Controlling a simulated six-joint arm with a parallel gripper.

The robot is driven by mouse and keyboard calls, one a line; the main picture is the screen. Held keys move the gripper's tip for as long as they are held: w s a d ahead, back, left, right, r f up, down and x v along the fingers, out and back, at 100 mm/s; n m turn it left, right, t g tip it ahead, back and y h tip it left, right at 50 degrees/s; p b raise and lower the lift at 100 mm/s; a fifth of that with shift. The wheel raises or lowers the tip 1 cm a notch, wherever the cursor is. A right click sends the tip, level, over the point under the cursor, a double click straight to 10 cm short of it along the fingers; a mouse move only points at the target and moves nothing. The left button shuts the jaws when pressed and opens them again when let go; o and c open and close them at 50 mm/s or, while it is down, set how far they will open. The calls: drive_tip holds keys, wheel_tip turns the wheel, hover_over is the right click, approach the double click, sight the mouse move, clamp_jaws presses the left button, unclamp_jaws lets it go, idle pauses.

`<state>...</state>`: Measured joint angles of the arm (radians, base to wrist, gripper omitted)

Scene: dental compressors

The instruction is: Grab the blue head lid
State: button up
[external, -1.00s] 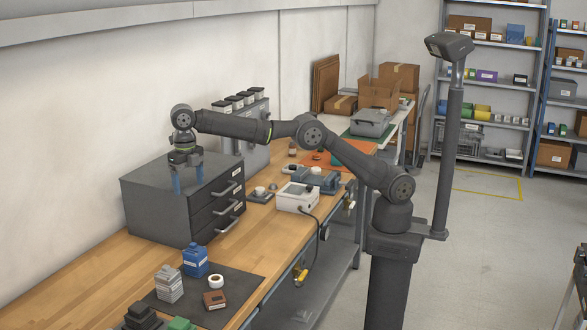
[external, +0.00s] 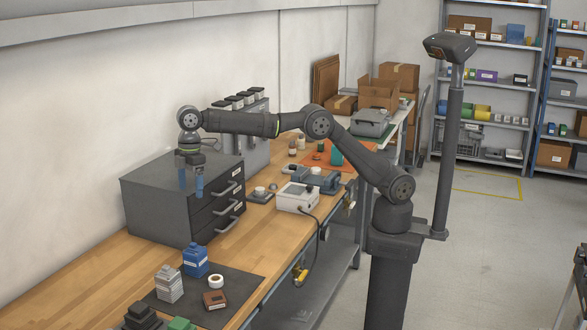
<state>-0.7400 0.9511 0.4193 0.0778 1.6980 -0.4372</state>
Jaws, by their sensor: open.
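My gripper (external: 191,188) hangs pointing down, with its two blue fingers apart and nothing between them. In the picture it overlaps the top of a grey drawer cabinet (external: 150,186); its exact height above it is hard to judge. A blue block-like part with a pale label (external: 195,262) stands on a dark mat (external: 240,287), below my gripper in the picture and well apart from it. It is the clearest blue item on the bench, but I cannot tell whether it is the blue head lid.
On the mat are a grey finned part (external: 168,284), a white ring (external: 216,281) and a brown block (external: 214,300). Dark and green parts sit at the front edge. A white box (external: 297,198) stands right of the cabinet. Bare wood (external: 110,275) lies left of the mat.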

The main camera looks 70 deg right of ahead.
sight(194, 250)
drive_tip(key=s+a+f+m, duration=0.1)
drive_tip(key=f+m, duration=0.4)
drive_tip(key=m, duration=0.5)
drive_tip(key=s+a+f+m+y, duration=0.1)
drive_tip(key=a+f+m, duration=0.2)
drive_tip(key=f+m, duration=0.3)
drive_tip(key=s+a+f+m+y, duration=0.1)
drive_tip(key=f+m, duration=0.5)
drive_tip(key=m, duration=0.9)
drive_tip(key=shift+s+a+f+m, duration=0.2)
drive_tip(key=shift+s+a+m, duration=0.1)
drive_tip(key=shift+s+a, duration=0.25)
drive_tip(key=shift+w+r, duration=0.1)
drive_tip(key=c, duration=1.1)
